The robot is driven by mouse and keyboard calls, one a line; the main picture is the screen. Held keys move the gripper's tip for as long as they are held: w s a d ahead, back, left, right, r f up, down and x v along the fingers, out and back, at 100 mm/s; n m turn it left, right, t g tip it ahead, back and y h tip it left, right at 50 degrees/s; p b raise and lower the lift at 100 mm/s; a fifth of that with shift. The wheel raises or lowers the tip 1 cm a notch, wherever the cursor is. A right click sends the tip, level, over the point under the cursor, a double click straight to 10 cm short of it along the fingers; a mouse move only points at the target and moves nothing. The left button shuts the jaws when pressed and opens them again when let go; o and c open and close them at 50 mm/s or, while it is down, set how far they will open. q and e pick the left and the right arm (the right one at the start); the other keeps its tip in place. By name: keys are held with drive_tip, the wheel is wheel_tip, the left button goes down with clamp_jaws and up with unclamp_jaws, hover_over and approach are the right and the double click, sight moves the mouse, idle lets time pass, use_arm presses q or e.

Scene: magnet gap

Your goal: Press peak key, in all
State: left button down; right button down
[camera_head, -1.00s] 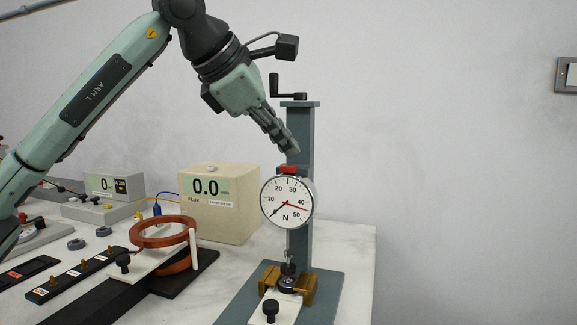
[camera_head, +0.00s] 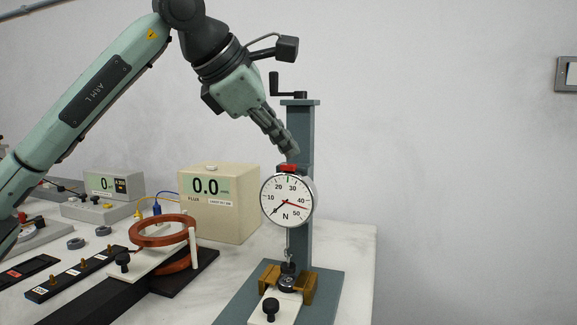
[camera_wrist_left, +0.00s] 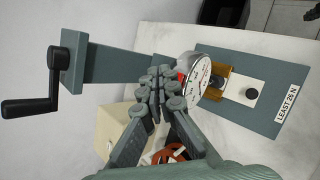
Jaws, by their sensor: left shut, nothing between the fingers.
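A round white dial gauge (camera_head: 286,203) marked N hangs on a blue-grey post (camera_head: 300,135). A red key (camera_head: 288,168) sits on top of its rim; I take this as the peak key. The dial's red hand points right, between 40 and 50; its black hand points lower left. My left gripper (camera_head: 292,151) is shut and empty, fingers angled down just above the red key, with a small gap seen from the head. In the left wrist view the fingertips (camera_wrist_left: 160,75) partly hide the red key (camera_wrist_left: 181,76) beside the gauge (camera_wrist_left: 200,78). My right gripper is out of view.
Below the gauge, a hook hangs over a brass-coloured holder (camera_head: 306,284) on a blue-grey base. A crank (camera_head: 274,84) tops the post. A beige flux meter (camera_head: 240,215) and copper coils (camera_head: 160,232) stand left. A label (camera_wrist_left: 287,106) reads LEAST 26 N. The right side is clear.

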sight(285, 165)
use_arm(q)
drive_tip(key=shift+f+b, duration=0.4)
drive_tip(key=shift+f, duration=0.35)
idle(0.8)
drive_tip(key=shift+r, duration=0.15)
drive_tip(key=shift+r+p, duration=0.65)
drive_tip(key=shift+r, duration=0.1)
drive_tip(key=shift+r, duration=0.1)
wheel_tip(285, 165, up, 5)
drive_tip(key=p, duration=0.4)
idle(0.4)
